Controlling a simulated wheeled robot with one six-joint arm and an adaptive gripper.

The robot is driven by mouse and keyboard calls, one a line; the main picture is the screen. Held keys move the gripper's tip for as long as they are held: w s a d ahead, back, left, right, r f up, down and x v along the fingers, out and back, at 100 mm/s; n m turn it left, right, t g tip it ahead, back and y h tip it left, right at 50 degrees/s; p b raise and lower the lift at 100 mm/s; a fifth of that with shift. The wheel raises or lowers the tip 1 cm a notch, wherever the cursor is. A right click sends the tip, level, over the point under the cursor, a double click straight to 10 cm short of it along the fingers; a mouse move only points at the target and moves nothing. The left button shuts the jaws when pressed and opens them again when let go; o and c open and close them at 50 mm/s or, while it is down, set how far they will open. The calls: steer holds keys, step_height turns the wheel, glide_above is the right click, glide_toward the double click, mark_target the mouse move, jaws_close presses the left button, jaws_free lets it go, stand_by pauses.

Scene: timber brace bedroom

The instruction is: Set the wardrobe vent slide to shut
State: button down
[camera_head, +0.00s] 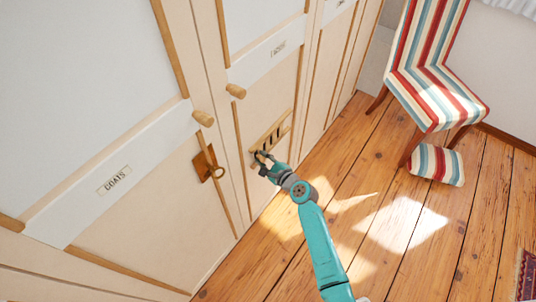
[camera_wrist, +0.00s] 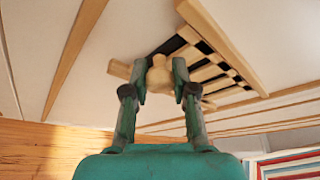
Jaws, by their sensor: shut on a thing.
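The wardrobe vent (camera_head: 270,138) is a wooden slatted panel low on a cream wardrobe door, with dark slots showing between pale bars. In the wrist view the vent (camera_wrist: 215,60) shows dark openings beside pale slats, so at least part of it is uncovered. A pale wooden knob (camera_wrist: 159,75) stands at the vent's near end. My gripper (camera_head: 262,158) is at the lower left end of the vent. In the wrist view my gripper (camera_wrist: 160,82) has its two fingers closed on either side of the knob. The fingers hide the knob's sides.
A door labelled COATS (camera_head: 115,180) is at the left, with a brass ring latch (camera_head: 208,163) near my gripper. Wooden door knobs (camera_head: 235,90) stick out above. The plank floor (camera_head: 390,225) between is clear.

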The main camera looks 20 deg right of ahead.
steer(key=shift+s+a, duration=0.3)
steer(key=shift+a, duration=0.15)
steer(key=c, duration=0.9)
jaws_free()
steer(key=shift+d, duration=0.1)
steer(key=v, duration=1.2)
steer(key=shift+w, duration=0.1)
